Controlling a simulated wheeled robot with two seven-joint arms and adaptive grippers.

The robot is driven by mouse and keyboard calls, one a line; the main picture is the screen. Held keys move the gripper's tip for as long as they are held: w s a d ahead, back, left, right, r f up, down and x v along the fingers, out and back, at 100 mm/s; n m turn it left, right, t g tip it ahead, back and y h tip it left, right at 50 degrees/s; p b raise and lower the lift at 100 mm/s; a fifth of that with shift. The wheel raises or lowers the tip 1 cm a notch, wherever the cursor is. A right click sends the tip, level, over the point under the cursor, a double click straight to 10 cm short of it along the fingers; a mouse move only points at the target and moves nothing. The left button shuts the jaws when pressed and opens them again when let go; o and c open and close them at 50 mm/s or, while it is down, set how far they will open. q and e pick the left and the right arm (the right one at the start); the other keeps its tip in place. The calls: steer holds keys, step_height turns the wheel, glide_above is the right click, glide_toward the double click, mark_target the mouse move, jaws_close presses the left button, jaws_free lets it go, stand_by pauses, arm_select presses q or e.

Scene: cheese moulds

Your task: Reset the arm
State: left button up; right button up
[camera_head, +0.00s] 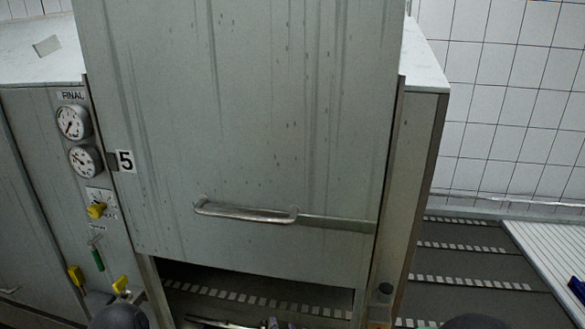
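A tall grey metal door panel (255,120) marked 5 fills the middle of the view. It has a horizontal bar handle (245,213) near its lower edge. The panel stands raised, with a dark opening (255,290) below it. Two dark rounded shapes at the bottom edge, one left and one right, look like parts of my arms. Neither gripper can be made out. Small metallic pieces at the bottom middle are cut off and too unclear to name.
A white slatted surface (555,258) and a blue object (578,287) are at the right. A white tiled wall (515,100) stands behind.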

steer(key=s+d+f+m+g+b, duration=0.1)
steer(key=d+f+m+g+b, duration=0.15)
steer(key=f, duration=0.65)
steer(key=s+d+f+m+g+b, duration=0.1)
steer(key=s+d+f+m+g, duration=0.15)
steer(key=f, duration=0.65)
steer(key=s+d+f+m+g+b, duration=0.4)
steer(key=s+f+m, duration=0.2)
steer(key=s+f, duration=0.3)
steer(key=s+d+f+m+g+b, duration=0.3)
steer(key=s+f, duration=0.6)
steer(key=f, duration=0.8)
steer(key=m+b, duration=0.1)
steer(key=m, duration=0.1)
steer(key=shift+s+d+f+m+g, duration=0.15)
steer(key=shift+s+d+m+g, duration=0.2)
steer(key=shift+m+g, duration=0.05)
steer(key=shift+c, duration=0.8)
